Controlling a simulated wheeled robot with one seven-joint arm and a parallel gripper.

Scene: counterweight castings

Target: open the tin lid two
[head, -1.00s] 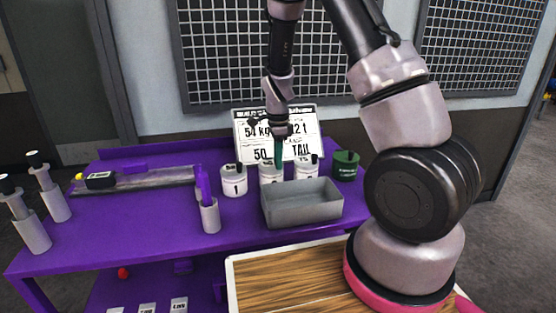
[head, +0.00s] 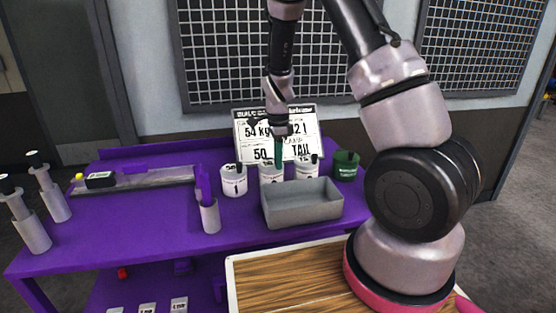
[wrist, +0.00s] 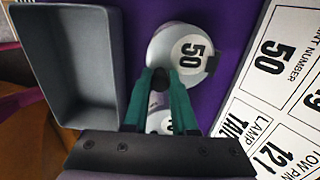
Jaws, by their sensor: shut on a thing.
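Several white tins stand in a row behind the grey tray. The left tin (head: 234,181) is marked "1". The middle tin (head: 271,174) is partly behind the tray and below my gripper (head: 279,152). The right tin (head: 305,171) stands beside it. In the wrist view, a white tin marked "50" (wrist: 186,52) lies just ahead of my gripper (wrist: 159,78). Its green fingers are shut on a small black piece at that tin's edge. Another white tin (wrist: 160,121) shows partly between the fingers. I cannot see whether the lid is raised.
The grey tray (head: 302,217) stands close in front of the tins. A white printed board (head: 300,135) leans close behind. A green pot (head: 346,165) stands to the right, and a holder with a purple object (head: 210,216) to the left. The purple bench (head: 130,218) is clear there.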

